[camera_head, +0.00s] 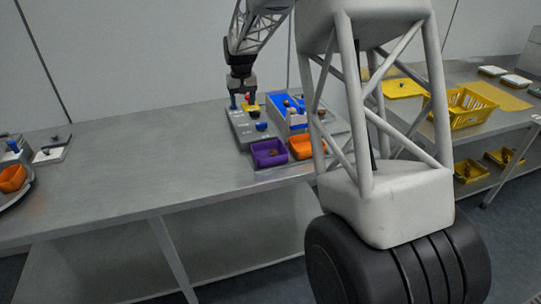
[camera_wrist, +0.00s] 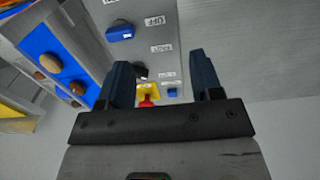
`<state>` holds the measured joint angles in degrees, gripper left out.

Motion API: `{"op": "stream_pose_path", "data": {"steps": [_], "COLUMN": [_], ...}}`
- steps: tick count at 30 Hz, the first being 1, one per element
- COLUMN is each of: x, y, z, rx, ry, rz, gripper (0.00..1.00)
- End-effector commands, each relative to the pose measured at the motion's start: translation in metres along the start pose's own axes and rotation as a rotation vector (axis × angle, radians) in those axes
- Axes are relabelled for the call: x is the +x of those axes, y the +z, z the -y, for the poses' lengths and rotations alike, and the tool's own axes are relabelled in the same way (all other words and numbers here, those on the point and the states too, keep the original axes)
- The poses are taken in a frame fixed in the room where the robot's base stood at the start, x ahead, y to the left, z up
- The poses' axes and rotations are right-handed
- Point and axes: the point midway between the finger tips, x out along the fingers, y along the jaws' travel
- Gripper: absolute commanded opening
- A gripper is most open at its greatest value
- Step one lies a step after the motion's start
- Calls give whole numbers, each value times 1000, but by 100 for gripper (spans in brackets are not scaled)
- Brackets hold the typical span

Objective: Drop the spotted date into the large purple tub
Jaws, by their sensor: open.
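A purple tub (camera_head: 256,160) sits at the front edge of the table, left of an orange tub (camera_head: 303,155). A small brownish thing shows inside the purple tub. A blue board (camera_head: 284,101) behind the tubs bears small dark items. In the wrist view the blue board (camera_wrist: 38,38) holds several brown, date-like pieces. I cannot tell which one is spotted. My gripper (camera_head: 241,103) is above the left rear of the grey control panel, left of the blue board. In the wrist view my gripper (camera_wrist: 165,82) is open, with nothing between its fingers.
The grey control panel (camera_head: 239,120) carries knobs and labels, with a red button (camera_wrist: 147,100) on a yellow plate and a small blue button (camera_wrist: 172,92). The table left of the panel is largely clear.

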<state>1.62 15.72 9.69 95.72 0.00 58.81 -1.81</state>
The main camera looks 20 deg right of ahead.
Motion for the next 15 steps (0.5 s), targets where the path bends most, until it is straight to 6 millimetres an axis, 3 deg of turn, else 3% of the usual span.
{"op": "stream_pose_path", "data": {"steps": [3,15], "x": [-1,10], "y": [-13,-20], "z": [-12,-67], "rx": [2,-2], "ry": [0,0], "rz": [1,1], "gripper": [60,60]}}
